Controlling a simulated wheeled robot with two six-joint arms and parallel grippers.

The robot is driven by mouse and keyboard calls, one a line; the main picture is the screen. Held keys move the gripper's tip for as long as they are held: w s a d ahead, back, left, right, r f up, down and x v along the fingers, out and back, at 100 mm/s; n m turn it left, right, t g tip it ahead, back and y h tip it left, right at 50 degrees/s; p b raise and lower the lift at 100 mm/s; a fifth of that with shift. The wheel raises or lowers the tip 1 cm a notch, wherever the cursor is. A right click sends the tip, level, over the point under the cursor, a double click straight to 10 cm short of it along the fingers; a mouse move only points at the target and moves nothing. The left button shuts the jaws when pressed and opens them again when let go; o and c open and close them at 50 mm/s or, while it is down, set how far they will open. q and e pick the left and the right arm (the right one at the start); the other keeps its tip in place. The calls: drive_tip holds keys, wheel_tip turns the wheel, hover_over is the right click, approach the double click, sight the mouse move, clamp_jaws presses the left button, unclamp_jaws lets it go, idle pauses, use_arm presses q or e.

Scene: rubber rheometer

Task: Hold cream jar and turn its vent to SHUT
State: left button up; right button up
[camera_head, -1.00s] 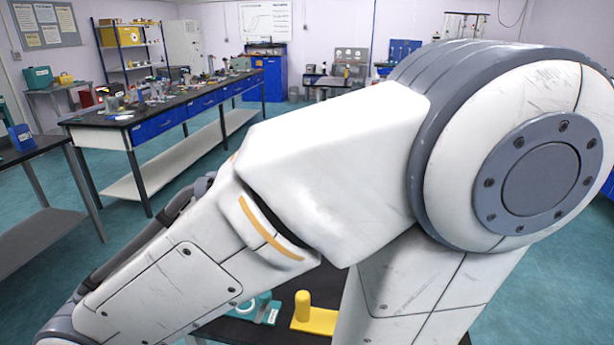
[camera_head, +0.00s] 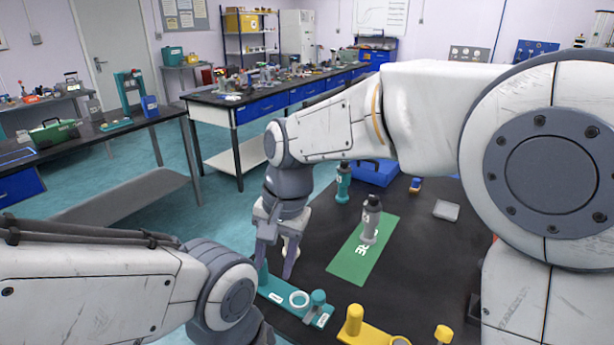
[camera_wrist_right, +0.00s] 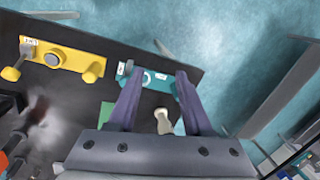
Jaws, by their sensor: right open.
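A cream jar (camera_wrist_right: 163,122) shows between the fingers of my right gripper in the right wrist view, apart from both. In the head view only a pale part of it (camera_head: 291,246) shows beside a finger; its vent cannot be made out. My right gripper (camera_head: 276,265) is open and points down near the far-left end of a teal fixture (camera_head: 283,292). The same gripper shows in the right wrist view (camera_wrist_right: 155,75), its fingers reaching towards that fixture. My left arm comes in at the lower left of the head view, its gripper out of view.
A grey bottle (camera_head: 371,222) stands on a green mat (camera_head: 347,268), with a teal bottle (camera_head: 343,183) behind. A yellow fixture (camera_head: 372,333) is at the front. A blue bin (camera_head: 377,174) and a small grey block (camera_head: 446,210) sit farther back. Black table shows between them.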

use_arm(q)
wheel_tip(320, 180, up, 2)
drive_tip(key=shift+r+p, duration=0.2)
drive_tip(key=shift+p, duration=0.85)
drive_tip(key=o, duration=0.3)
drive_tip(key=shift+w, duration=0.1)
drive_tip(key=w+f+m+t+h, duration=0.15)
drive_tip(key=w+f+t, duration=0.3)
drive_tip(key=w, duration=1.55)
drive_tip(key=w+f+n+t+h, duration=0.1)
drive_tip(key=w+f+t+h, duration=0.3)
drive_tip(key=w, duration=1.6)
drive_tip(key=w+a+f+m+h, duration=0.2)
drive_tip(key=w+a+f+h, duration=0.1)
drive_tip(key=f+h, duration=0.15)
drive_tip(key=shift+t+y, duration=0.25)
drive_tip(key=shift+y, duration=0.25)
drive_tip(key=x, duration=1)
drive_tip(key=shift+d, duration=0.2)
use_arm(e)
drive_tip(key=w+d+m, duration=0.3)
drive_tip(key=w+m, duration=0.7)
drive_tip(key=w, duration=0.4)
drive_tip(key=w+d+f+m+t+y, duration=0.1)
drive_tip(key=w+d+m, duration=0.2)
drive_tip(key=w+m, duration=0.7)
drive_tip(key=w, duration=0.5)
drive_tip(key=shift+w+d+y, duration=0.15)
drive_tip(key=shift+y, duration=0.15)
